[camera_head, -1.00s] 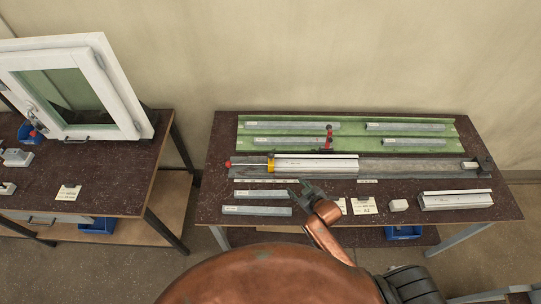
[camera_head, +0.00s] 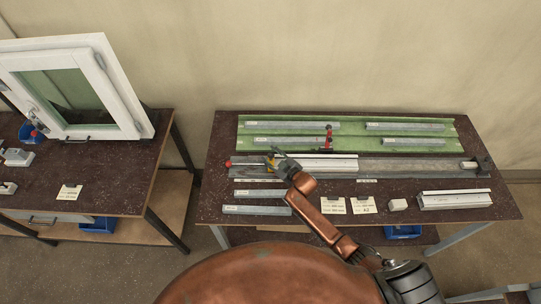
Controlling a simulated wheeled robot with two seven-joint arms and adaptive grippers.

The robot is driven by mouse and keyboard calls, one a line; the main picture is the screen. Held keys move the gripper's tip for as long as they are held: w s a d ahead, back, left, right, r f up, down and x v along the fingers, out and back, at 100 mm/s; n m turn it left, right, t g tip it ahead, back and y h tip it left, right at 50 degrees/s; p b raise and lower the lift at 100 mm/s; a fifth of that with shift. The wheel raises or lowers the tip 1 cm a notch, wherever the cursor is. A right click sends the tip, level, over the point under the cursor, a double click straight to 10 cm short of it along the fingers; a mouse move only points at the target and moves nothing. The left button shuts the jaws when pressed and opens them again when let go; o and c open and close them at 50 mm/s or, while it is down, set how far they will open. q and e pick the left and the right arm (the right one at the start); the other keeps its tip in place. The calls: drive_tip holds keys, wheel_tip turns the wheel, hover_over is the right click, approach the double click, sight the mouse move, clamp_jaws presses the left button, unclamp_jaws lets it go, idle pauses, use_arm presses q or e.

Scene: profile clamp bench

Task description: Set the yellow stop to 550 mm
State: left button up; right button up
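The yellow stop (camera_head: 269,163) sits near the left end of the clamp rail (camera_head: 410,168) on the right bench. Only a small patch of it shows, because my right gripper (camera_head: 277,157) is over it. A white profile (camera_head: 335,164) lies on the rail to the right of the stop. The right fingers are at the stop, but I cannot tell whether they touch it or have closed on it. A red knob (camera_head: 228,164) is at the rail's left end. My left gripper is not in view.
A green tray (camera_head: 352,133) with several grey bars and a red clamp (camera_head: 329,136) lies behind the rail. Loose bars (camera_head: 257,210), paper cards (camera_head: 363,205), a white block (camera_head: 398,204) and a white profile piece (camera_head: 455,200) lie in front. A window frame (camera_head: 75,88) stands on the left bench.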

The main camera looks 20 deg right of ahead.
drive_tip(key=shift+w, duration=0.15)
drive_tip(key=shift+c, duration=0.4)
clamp_jaws()
